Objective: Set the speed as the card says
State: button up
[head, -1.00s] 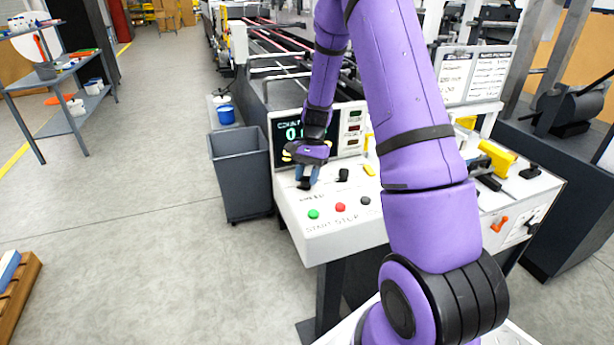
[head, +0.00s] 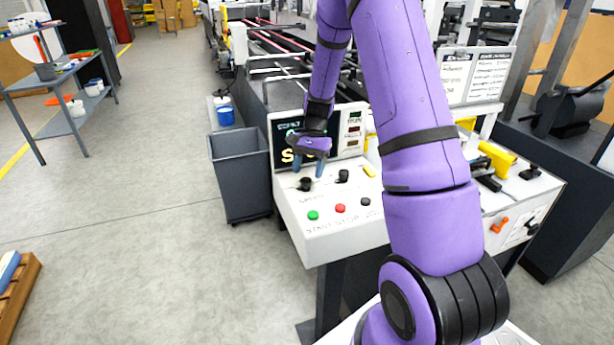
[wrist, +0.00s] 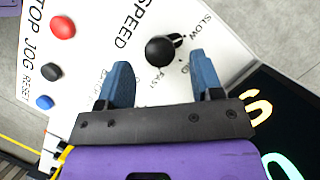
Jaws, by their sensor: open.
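FAST is printed below the knob there; another label is partly hidden by a finger. In the head view the knob (head: 305,184) is at the panel's left. My gripper (head: 308,167) is open and empty, just above the knob. In the wrist view its blue fingertips (wrist: 160,65) are either side of the knob, apart from it. Two posted cards (head: 472,74) stand at right, too small to read.
Green (head: 313,215), red (head: 340,208) and dark (head: 365,201) buttons line the panel's front. A black switch (head: 343,175) and a yellow one (head: 369,170) are right of the knob. My arm partly covers the lit display (head: 320,148). A grey bin (head: 240,175) stands left.

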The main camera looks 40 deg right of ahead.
jog(key=v, duration=0.8)
jog(key=shift+r, duration=0.15)
jog(key=s+a+r+n+t+h, duration=0.1)
jog(key=s+a+r+n+t, duration=0.15)
jog(key=s+a+r, duration=0.45)
jog(key=s+a+r+n+t+h, duration=0.1)
jog(key=s+a+r+n, duration=0.25)
jog(key=r, duration=0.55)
jog(key=s+a+r+n+t+h, duration=0.1)
jog(key=s+a+r+n+t, duration=0.1)
jog(key=s, duration=0.7)
jog(key=s+a+r+n+t+h, duration=0.1)
jog(key=s+a+n, duration=0.3)
jog(key=s, duration=0.5)
jog(key=shift+a+r+t, duration=0.4)
jog(key=shift+r+t, duration=0.05)
jog(key=shift+r, duration=0.2)
